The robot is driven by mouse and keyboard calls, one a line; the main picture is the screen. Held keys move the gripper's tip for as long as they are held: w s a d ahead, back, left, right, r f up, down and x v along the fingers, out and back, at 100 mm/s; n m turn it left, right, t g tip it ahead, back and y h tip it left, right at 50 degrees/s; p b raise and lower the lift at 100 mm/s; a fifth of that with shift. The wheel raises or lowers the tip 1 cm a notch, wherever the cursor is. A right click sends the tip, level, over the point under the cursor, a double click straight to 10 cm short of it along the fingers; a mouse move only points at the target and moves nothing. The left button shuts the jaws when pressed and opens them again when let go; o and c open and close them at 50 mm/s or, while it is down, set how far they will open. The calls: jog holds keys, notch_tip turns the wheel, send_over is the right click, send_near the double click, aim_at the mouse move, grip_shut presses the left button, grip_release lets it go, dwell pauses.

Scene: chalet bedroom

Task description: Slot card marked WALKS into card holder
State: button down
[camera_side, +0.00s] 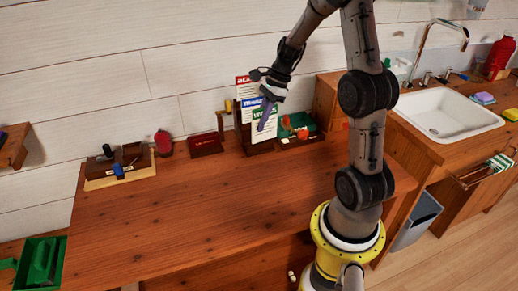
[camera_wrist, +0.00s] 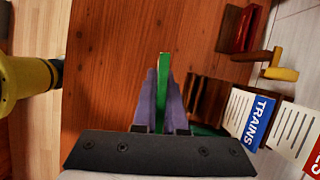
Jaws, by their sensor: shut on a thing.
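The WALKS card, with a green header, shows in the side view (camera_side: 264,126) in front of the other cards and over the holder. My gripper (camera_side: 267,104) is shut on it with purple fingers. In the wrist view the card (camera_wrist: 163,90) appears edge-on as a green strip between the fingertips (camera_wrist: 162,105). The dark wooden card holder (camera_side: 260,149) stands near the wall; its slotted wood also shows in the wrist view (camera_wrist: 210,98). Whether the held card's lower edge is in a slot cannot be told.
A dark red box (camera_side: 206,144) stands left of the holder, and a green tray (camera_side: 304,139) with small items stands right of it. A wooden stand (camera_side: 120,168) and a red bottle (camera_side: 163,143) are further left. The desk front (camera_side: 200,210) is clear.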

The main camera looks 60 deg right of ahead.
jog(key=s+r+m, duration=0.1)
jog(key=s+r, duration=0.1)
jog(key=s, duration=0.3)
jog(key=shift+w+d+f, duration=1.4)
jog(key=shift+w+f, duration=0.4)
jog(key=shift+f, duration=0.4)
jog(key=shift+w+d+f, duration=1.45)
jog(key=shift+w+f, duration=0.35)
jog(key=shift+f, duration=0.45)
jog(key=shift+w+d+f, duration=1.4)
jog(key=shift+w+f, duration=0.4)
jog(key=shift+f, duration=0.4)
jog(key=shift+f, duration=0.1)
jog(key=c, duration=1)
grip_release()
